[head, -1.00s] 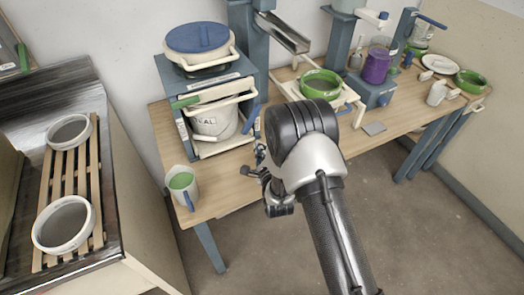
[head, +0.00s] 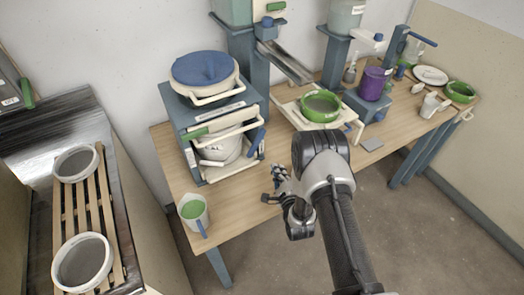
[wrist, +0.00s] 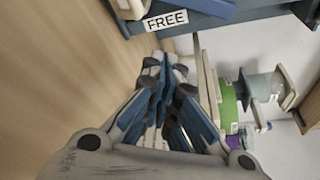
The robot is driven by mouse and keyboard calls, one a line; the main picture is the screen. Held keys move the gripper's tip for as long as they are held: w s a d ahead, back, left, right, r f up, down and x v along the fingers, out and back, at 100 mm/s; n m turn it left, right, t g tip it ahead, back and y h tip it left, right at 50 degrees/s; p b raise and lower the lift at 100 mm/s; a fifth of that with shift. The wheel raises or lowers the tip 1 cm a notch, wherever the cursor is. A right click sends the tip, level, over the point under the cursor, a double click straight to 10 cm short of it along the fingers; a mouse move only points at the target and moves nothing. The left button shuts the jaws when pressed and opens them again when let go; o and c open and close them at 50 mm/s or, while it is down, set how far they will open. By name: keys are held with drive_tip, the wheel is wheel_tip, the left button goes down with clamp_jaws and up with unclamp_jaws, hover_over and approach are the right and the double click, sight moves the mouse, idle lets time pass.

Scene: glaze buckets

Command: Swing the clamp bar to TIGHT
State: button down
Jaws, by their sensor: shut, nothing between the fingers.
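A blue press frame (head: 180,118) stands on the left part of the table, with a white bucket (head: 222,151) inside it. A cream bar (head: 226,130) crosses the bucket's front, with a green grip (head: 195,134) at its left. A blue handle (head: 256,141) stands at the frame's right side; I cannot tell which part is the clamp bar. My gripper (head: 272,187) is shut and empty, in front and right of the frame, apart from it. In the wrist view its fingertips (wrist: 166,68) point toward a FREE label (wrist: 166,20) on a blue edge. No TIGHT label is readable.
A green-topped jug (head: 194,212) stands at the table's front left corner. A green bowl (head: 321,106) on a cream stand is right of the frame, below a metal chute (head: 286,63). A purple container (head: 374,83) is farther right. Bare tabletop (head: 240,194) lies before the frame.

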sight(256, 144)
drive_tip(key=shift+w, duration=0.1)
drive_tip(key=b+x, duration=0.3)
drive_tip(key=x, duration=0.7)
drive_tip(key=shift+f, duration=0.1)
drive_tip(key=shift+s+a+r, duration=0.95)
drive_tip(key=shift+a, duration=0.3)
drive_tip(key=shift+s+a+r, duration=0.1)
drive_tip(key=shift+a+r, duration=0.05)
drive_tip(key=shift+a, duration=0.1)
